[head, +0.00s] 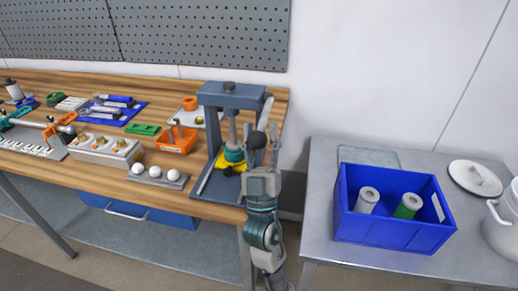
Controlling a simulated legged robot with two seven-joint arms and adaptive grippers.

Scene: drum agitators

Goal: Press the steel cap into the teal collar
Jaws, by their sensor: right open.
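A blue-grey bench press (231,100) stands at the right end of the wooden bench. Under its ram, the teal collar (234,154) sits on a yellow fixture (222,164). I cannot make out the steel cap apart from the steel ram parts above the collar. My right gripper (262,138) is open in front of the press's right side, its fingers pointing up on either side of a dark round knob (256,140). Whether they touch the knob is unclear. My right gripper and wrist hide part of the press's right side. My left gripper is not in view.
On a grey table at right are a blue crate (392,232) holding two cylinders and a white lid (475,178).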

